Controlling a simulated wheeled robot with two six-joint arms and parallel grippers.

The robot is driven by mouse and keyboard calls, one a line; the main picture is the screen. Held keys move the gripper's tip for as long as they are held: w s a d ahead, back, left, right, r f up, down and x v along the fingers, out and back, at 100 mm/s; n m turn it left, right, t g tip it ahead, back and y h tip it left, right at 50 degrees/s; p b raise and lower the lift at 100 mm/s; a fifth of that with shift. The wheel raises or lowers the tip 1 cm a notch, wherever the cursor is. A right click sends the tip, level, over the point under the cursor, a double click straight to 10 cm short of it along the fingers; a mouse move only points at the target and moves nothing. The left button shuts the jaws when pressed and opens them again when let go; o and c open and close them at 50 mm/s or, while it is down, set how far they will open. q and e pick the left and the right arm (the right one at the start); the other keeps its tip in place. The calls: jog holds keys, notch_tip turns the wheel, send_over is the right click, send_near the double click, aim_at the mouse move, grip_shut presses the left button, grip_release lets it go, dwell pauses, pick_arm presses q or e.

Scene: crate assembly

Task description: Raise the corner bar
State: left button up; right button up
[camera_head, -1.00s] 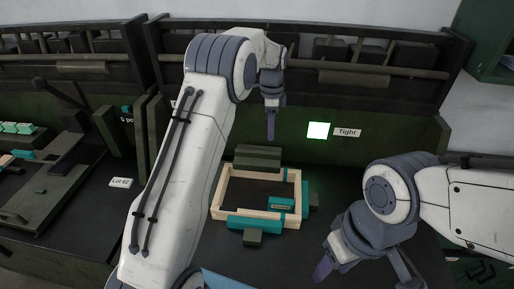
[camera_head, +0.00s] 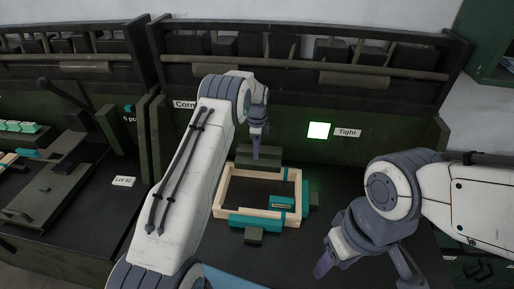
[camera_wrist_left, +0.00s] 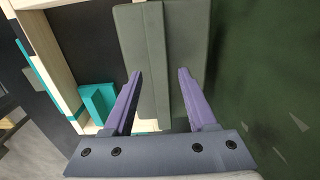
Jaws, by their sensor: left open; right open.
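A dark grey-green bar (camera_head: 262,151) lies along the back side of the pale wooden crate frame (camera_head: 219,196); I take it for the corner bar. My left gripper (camera_head: 255,154) is over this bar, its purple fingers pointing down. In the left wrist view the bar (camera_wrist_left: 152,35) runs between the two open fingers of the left gripper (camera_wrist_left: 160,72). Whether the fingers are level with it or above it, I cannot tell. My right gripper (camera_head: 324,266) is open and empty, front right of the crate.
Teal pieces (camera_head: 254,221) sit along the frame's front and right sides, and a teal corner piece (camera_head: 280,202) is inside. A lit green square (camera_head: 318,130) beside a "Tight" label (camera_head: 348,133) is on the back panel.

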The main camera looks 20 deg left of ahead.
pick_arm(q)
jog(key=shift+f, duration=0.15)
grip_shut()
dwell(1.4)
